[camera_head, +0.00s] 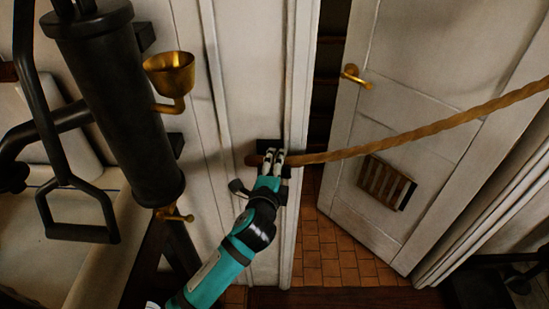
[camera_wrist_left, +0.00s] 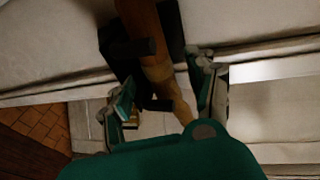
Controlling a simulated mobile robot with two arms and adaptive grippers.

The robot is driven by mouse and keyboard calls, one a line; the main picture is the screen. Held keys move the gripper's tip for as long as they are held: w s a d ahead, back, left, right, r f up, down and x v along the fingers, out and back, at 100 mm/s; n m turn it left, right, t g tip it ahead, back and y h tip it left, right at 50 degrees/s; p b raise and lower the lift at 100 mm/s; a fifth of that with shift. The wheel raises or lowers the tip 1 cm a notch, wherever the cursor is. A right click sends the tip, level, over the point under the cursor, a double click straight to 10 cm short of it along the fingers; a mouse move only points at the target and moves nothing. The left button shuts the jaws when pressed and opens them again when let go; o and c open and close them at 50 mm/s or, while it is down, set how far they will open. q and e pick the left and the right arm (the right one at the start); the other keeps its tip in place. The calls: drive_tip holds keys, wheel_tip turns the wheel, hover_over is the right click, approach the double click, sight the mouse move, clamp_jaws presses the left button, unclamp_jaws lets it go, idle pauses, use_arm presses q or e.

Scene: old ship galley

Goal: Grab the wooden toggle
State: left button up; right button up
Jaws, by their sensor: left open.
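The wooden toggle (camera_head: 253,160) is the brown end piece of a thick rope (camera_head: 400,137), at a dark bracket (camera_head: 268,145) on the white wall. It also shows in the left wrist view (camera_wrist_left: 143,18), passing the black bracket (camera_wrist_left: 118,52) with its short pegs. My left gripper (camera_head: 273,158) is at the bracket, where toggle and rope meet. In the left wrist view my left gripper (camera_wrist_left: 165,85) is open, with a finger on each side of the brown piece. I cannot tell whether the fingers touch it. My right gripper is not in view.
The rope runs right across an open white door (camera_head: 420,90) with a brass handle (camera_head: 352,75) and a slatted vent (camera_head: 385,184). A dark cylinder (camera_head: 115,110) and brass cup (camera_head: 170,72) stand out at left. Tiled floor (camera_head: 335,255) shows in the doorway.

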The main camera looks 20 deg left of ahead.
use_arm(q)
drive_tip(key=shift+x, duration=1.35)
clamp_jaws()
